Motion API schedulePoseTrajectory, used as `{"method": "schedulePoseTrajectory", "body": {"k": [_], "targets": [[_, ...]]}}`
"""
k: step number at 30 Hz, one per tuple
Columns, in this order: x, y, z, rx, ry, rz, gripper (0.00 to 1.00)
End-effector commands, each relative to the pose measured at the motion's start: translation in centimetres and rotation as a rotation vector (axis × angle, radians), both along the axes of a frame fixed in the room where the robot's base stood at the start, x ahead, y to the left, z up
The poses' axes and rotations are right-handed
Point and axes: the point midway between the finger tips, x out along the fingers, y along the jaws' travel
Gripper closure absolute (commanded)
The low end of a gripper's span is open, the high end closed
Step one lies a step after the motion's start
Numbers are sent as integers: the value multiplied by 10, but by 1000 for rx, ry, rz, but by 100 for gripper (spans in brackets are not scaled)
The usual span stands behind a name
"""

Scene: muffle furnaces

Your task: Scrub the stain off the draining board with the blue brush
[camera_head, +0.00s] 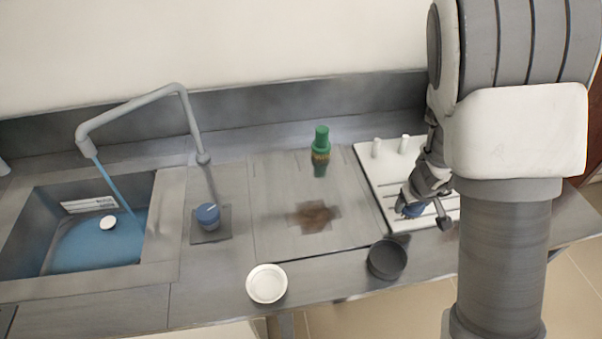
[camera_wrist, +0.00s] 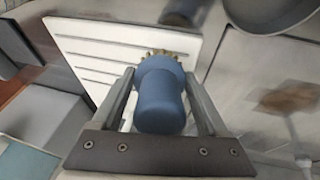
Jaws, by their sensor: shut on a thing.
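My gripper (camera_head: 418,197) is at the right, low over the white slotted board. It is shut on the blue brush (camera_head: 411,211). In the wrist view, the brush's rounded blue handle (camera_wrist: 160,100) sits between the two fingers, with tan bristles showing at its far end. A brown stain (camera_head: 314,216) lies on the grey draining board (camera_head: 270,237), left of the gripper and apart from the brush. The stain also shows blurred at the right of the wrist view (camera_wrist: 289,97).
A green bottle (camera_head: 320,152) stands behind the stain. A dark bowl (camera_head: 387,260) and a white bowl (camera_head: 267,284) are in front. The white slotted board (camera_head: 372,168) carries upright pegs. A blue-topped item (camera_head: 208,216) and a sink (camera_head: 160,205) with running water are left.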

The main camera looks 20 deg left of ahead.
Motion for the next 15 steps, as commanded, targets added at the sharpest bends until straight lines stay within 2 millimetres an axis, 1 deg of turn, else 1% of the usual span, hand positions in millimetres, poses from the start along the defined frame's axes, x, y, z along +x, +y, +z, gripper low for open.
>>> {"method": "schedulePoseTrajectory", "body": {"k": [1,5,6,8,9,11,12,14,15], "targets": [[4,19,11,0,15,86,68],[7,68,21,-3,63,323,68],[6,85,25,-8,80,410,68],[3,112,31,-18,109,546,68],[-1,131,35,-28,129,644,68],[-8,157,41,-47,158,794,68],[-14,175,45,-64,177,896,68],[-25,199,51,-94,206,1055,68],[-34,215,55,-118,225,1164,68]]}}
